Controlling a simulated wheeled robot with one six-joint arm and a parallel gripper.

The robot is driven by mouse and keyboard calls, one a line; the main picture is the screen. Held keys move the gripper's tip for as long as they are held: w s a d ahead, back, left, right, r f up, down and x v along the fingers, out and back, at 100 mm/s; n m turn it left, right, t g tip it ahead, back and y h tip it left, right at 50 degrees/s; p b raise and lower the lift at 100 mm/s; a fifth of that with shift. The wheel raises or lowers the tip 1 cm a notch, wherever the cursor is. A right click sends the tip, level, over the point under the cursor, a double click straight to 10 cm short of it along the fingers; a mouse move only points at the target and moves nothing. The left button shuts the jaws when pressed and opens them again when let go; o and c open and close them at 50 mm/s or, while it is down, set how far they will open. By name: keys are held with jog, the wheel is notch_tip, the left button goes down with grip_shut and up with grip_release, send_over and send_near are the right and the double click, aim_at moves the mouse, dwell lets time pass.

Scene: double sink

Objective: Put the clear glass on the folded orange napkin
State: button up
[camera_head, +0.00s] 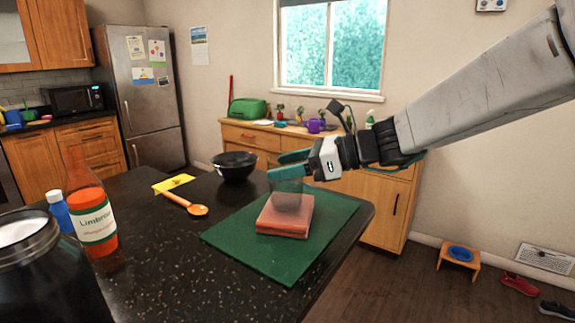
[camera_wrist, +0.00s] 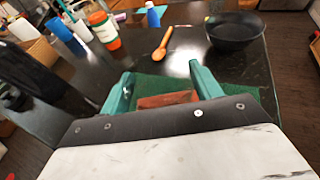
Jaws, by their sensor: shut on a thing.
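The clear glass (camera_head: 287,197) is upright between the teal fingers of my gripper (camera_head: 284,166), which is shut on it. The folded orange napkin (camera_head: 285,221) lies on a green mat, directly under the glass in the head view. I cannot tell whether the base of the glass touches the napkin or is just above it. In the wrist view the napkin (camera_wrist: 166,99) shows between the fingertips of my gripper (camera_wrist: 162,84), and the glass is hard to make out there.
The green mat (camera_head: 240,238) lies at the dark counter's right edge. A black bowl (camera_head: 235,168), a wooden spoon (camera_head: 184,203), a yellow cloth (camera_head: 174,184), an orange bottle (camera_head: 93,222), a blue bottle (camera_head: 60,213) and a dark jar (camera_head: 48,272) stand or lie to the left.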

jog(key=shift+f, duration=0.2)
jog(key=o, duration=1.1)
jog(key=shift+r, duration=0.1)
